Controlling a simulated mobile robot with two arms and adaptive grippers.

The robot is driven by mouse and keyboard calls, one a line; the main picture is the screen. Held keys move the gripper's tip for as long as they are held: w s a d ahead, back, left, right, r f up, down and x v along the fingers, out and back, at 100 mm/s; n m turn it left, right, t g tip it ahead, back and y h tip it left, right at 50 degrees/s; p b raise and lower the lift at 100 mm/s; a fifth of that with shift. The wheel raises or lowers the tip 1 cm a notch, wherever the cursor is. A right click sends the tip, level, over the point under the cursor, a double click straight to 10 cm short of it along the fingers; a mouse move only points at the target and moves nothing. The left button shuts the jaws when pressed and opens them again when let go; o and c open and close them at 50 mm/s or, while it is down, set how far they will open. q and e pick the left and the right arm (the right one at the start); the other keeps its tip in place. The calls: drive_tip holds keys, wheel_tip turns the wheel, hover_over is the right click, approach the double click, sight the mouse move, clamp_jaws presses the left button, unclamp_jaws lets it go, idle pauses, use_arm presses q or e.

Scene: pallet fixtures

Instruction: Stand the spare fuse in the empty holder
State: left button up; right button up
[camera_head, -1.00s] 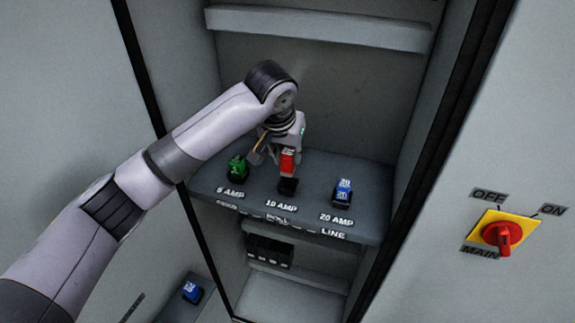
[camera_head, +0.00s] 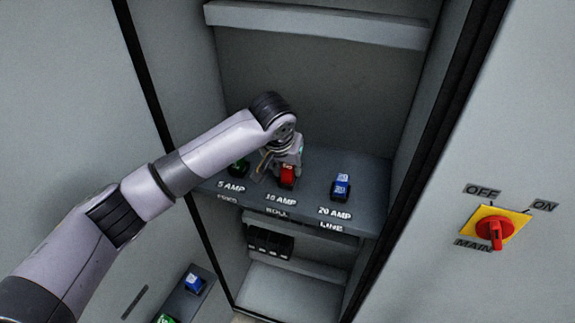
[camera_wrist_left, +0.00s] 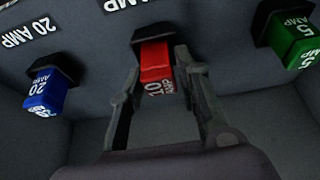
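The spare fuse is red and marked 10 AMP (camera_head: 288,175). It stands upright at the black middle holder on the shelf, above the 10 AMP label (camera_head: 281,199). In the left wrist view the fuse (camera_wrist_left: 157,62) meets the black holder (camera_wrist_left: 154,33); I cannot tell how deep it sits. My left gripper (camera_head: 286,163) is over it, with one finger on each side. My right gripper is in no view.
A green 5 AMP fuse (camera_head: 238,168) stands on one side and a blue 20 AMP fuse (camera_head: 341,184) on the other. A red rotary switch (camera_head: 495,233) is on the right panel. A lower shelf holds dark blocks (camera_head: 269,243). Another blue fuse (camera_head: 193,283) sits at lower left.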

use_arm(q)
drive_tip(key=shift+o, duration=1.3)
drive_tip(key=shift+r, duration=0.1)
drive_tip(key=shift+s+r, duration=0.1)
drive_tip(key=shift+r, duration=0.15)
drive_tip(key=b+v, duration=0.3)
drive_tip(key=v, duration=0.8)
drive_tip(key=shift+r, duration=0.25)
drive_tip(key=shift+s+f, duration=0.1)
drive_tip(key=shift+s, duration=0.05)
